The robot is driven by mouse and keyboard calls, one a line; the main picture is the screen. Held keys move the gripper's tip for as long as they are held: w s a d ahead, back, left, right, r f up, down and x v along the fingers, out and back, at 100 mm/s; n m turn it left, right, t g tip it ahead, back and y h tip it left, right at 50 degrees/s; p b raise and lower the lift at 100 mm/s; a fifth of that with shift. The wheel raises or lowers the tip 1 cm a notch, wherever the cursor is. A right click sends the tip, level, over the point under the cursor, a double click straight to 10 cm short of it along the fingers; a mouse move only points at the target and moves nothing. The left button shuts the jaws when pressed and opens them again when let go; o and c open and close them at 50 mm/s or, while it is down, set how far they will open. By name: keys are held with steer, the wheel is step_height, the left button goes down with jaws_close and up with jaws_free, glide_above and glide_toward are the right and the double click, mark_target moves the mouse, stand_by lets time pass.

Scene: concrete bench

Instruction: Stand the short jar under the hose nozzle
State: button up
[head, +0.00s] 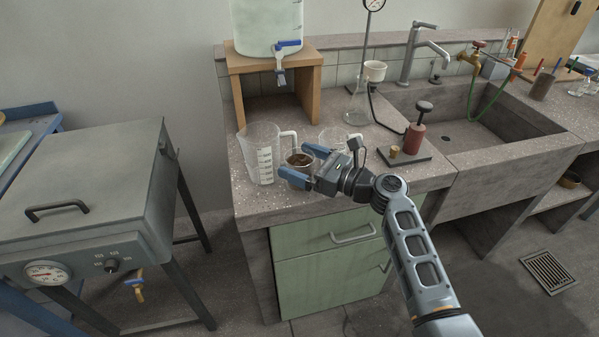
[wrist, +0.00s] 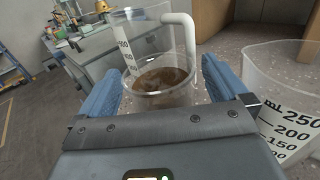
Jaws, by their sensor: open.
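A short clear jar with brown contents (head: 299,161) stands near the front edge of the stone bench. It also shows in the wrist view (wrist: 160,84), between the blue fingers. My gripper (head: 308,164) is open, with one finger on either side of this jar; I cannot tell whether either finger touches it. A green hose (head: 489,104) runs from the brass tap with a red handle (head: 477,48) and hangs over the sink at the right.
A tall measuring jug (head: 261,155) stands just left of the jar, and a clear measuring beaker (head: 333,136) close behind on the right. A stand with a red bottle (head: 414,138) and the stone sink (head: 465,128) lie farther right. A wooden stand (head: 312,88) bears a tank.

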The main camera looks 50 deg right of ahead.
steer(key=shift+c, duration=0.2)
steer(key=c, duration=1)
steer(key=shift+c, duration=0.8)
steer(key=shift+r, duration=0.15)
